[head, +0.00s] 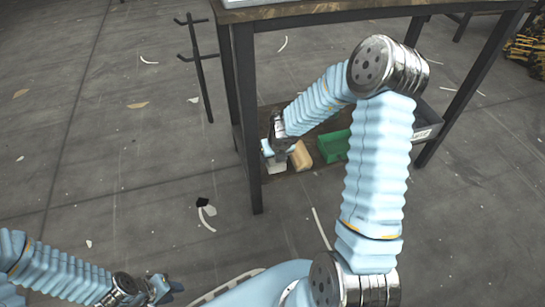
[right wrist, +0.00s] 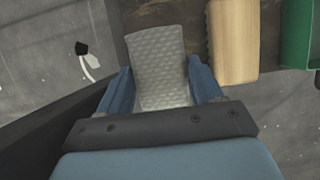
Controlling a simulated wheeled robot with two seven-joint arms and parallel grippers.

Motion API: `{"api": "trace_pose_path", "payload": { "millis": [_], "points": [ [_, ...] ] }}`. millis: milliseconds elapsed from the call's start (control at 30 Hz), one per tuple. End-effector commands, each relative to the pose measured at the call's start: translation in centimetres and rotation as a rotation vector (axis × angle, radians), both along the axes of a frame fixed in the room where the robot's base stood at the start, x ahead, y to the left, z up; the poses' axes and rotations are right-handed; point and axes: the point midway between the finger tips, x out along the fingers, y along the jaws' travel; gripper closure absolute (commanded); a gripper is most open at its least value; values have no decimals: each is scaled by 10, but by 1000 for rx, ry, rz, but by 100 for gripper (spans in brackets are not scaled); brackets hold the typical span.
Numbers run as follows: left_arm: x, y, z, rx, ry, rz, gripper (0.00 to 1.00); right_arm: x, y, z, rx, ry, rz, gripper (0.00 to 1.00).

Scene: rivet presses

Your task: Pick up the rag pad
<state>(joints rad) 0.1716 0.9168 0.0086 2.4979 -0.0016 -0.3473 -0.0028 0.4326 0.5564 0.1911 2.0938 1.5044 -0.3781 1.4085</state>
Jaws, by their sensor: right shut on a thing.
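The rag pad (right wrist: 158,62) is a pale grey, quilted pad. In the right wrist view it sits between the two blue fingers of my right gripper (right wrist: 162,85), which is shut on it. In the head view my right arm reaches under the table, and the right gripper (head: 272,152) is at the lower shelf's left end. The pad (head: 277,166) shows there as a small whitish piece below the gripper. I cannot tell whether it still touches the shelf. My left gripper (head: 165,288) is at the bottom left, over the floor; its finger gap is not clear.
A tan wooden block (head: 300,155) lies beside the pad on the lower shelf (right wrist: 270,95). A green bin (head: 334,146) stands to its right. The table leg (head: 246,130) is close to my right gripper. A dark hooked stand (head: 197,60) is left of the table. Open floor lies left.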

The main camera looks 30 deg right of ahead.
Motion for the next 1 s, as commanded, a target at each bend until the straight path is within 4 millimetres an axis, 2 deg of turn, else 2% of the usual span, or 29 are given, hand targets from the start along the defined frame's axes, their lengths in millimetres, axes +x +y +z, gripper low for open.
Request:
{"api": "trace_pose_path", "payload": {
  "millis": [33, 200, 400, 500, 700, 1000],
  "points": [
    [0, 1, 8, 1, -1, 0, 67, -8, -6, 14, -2, -1, -4, 65],
    [1, 3, 30, 6, -4, 4, 67, -37, -21, 57, -2, 0, -5, 65],
    [1, 4, 35, 9, -6, 6, 67, -84, -44, 75, -1, 0, -6, 65],
    [1, 4, 39, 10, -7, 6, 67, -100, -53, 82, 0, 1, -4, 65],
    [1, 5, 43, 12, -8, 8, 67, -116, -61, 89, 0, 1, -3, 65],
    [1, 5, 42, 12, -8, 8, 67, -118, -62, 89, 0, 1, -2, 65]
  ]
}}
